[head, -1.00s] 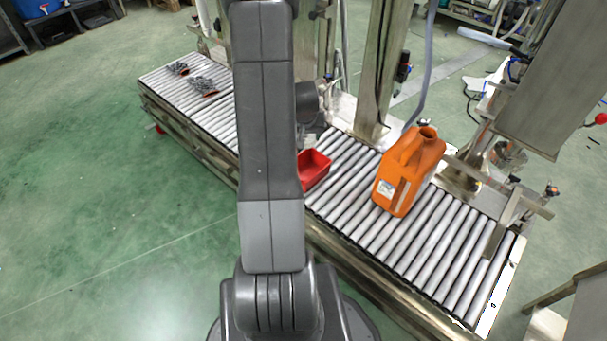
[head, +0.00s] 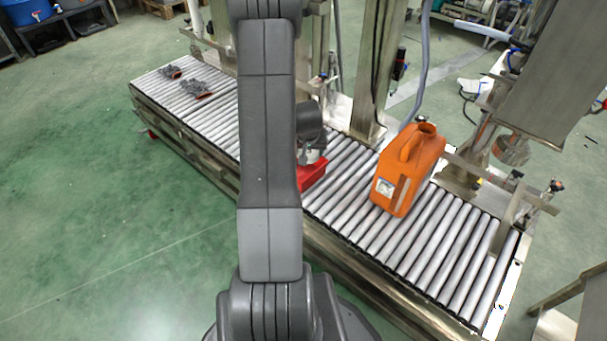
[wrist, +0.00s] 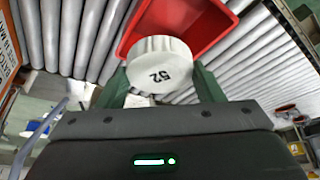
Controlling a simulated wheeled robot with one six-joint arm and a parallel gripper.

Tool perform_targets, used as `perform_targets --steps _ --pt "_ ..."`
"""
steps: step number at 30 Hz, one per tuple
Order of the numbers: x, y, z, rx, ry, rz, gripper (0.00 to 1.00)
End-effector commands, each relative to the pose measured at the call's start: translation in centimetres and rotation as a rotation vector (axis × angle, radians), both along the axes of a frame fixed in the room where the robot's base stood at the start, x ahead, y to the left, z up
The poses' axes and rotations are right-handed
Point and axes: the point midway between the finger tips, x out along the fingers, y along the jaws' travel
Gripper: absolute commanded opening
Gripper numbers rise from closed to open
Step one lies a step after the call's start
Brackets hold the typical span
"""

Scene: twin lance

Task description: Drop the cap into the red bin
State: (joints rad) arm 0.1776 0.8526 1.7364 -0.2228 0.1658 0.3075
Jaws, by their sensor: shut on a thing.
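In the head view the red bin (head: 313,175) sits on the roller conveyor, partly hidden by my arm and wrist. The end of my arm is just above the bin there. The fingers and the cap cannot be made out clearly in the head view.
An orange jerrycan (head: 408,172) with an open neck stands on the roller conveyor (head: 455,250) to the right of the bin. A steel post (head: 375,70) rises behind it. Dark grey and red items (head: 197,88) lie at the conveyor's far left end.

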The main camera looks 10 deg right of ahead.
Motion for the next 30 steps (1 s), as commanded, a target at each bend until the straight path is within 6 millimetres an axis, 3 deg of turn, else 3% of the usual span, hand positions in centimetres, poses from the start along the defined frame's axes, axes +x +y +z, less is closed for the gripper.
perform_targets --steps 3,4,7,19,30 --pt "0.0 0.0 0.1 0.0 0.0 0.0 0.39" --pt "0.0 0.0 0.1 0.0 0.0 0.0 0.67" --pt "0.0 0.0 0.1 0.0 0.0 0.0 0.86" --pt "-0.2 0.1 0.9 0.0 -0.001 0.0 0.86" --pt "-2.9 0.8 7.9 0.0 -0.004 -0.001 0.86"
